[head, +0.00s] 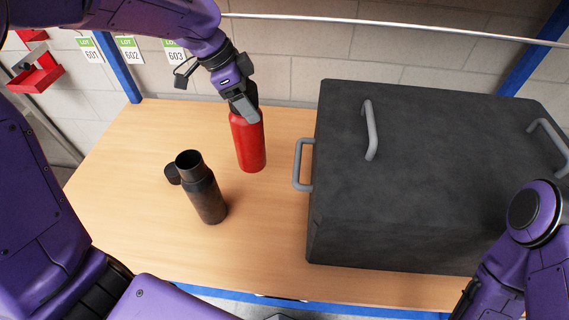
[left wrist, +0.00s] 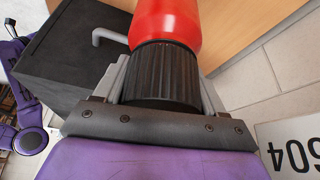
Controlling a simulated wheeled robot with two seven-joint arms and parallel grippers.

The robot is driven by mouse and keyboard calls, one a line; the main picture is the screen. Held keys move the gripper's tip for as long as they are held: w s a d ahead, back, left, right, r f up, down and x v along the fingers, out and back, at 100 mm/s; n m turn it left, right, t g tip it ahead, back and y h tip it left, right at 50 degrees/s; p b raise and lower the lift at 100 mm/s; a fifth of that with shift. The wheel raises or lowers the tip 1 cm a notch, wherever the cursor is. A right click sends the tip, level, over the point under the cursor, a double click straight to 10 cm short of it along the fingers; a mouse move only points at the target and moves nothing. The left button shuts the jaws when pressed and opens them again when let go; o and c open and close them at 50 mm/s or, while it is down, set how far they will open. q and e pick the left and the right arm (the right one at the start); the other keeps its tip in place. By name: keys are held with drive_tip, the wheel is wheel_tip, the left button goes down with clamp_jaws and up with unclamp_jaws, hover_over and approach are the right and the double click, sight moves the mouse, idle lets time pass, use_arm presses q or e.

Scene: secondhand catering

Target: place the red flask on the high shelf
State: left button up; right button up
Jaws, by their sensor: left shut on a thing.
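The red flask (head: 248,142) has a dark ribbed cap and is upright in the head view, over the back of the wooden table. My left gripper (head: 246,100) is shut on its cap from above. In the left wrist view the black cap (left wrist: 165,75) sits between the fingers, with the red body (left wrist: 168,22) beyond it. I cannot tell whether the flask's base touches the table. The high shelf is not clearly in view. My right arm shows at the lower right of the head view, but its gripper is out of frame.
A dark open flask (head: 205,195) stands on the table (head: 130,215) left of the red one, its cap beside it. A large black box (head: 430,190) with grey handles fills the right side. A rail (head: 400,29) runs along the back wall. The table's left part is clear.

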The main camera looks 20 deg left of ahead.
sight(251, 134)
use_arm(q)
drive_tip(key=f, duration=0.5)
drive_tip(key=f+p, duration=0.1)
drive_tip(key=f, duration=0.3)
drive_tip(key=shift+s+a+f, duration=0.15)
drive_tip(key=shift+s+f, duration=0.05)
drive_tip(key=shift+f, duration=0.15)
drive_tip(key=shift+s, duration=0.1)
drive_tip(key=o, duration=1.8)
drive_tip(key=shift+f, duration=0.1)
drive_tip(key=shift+c, duration=0.2)
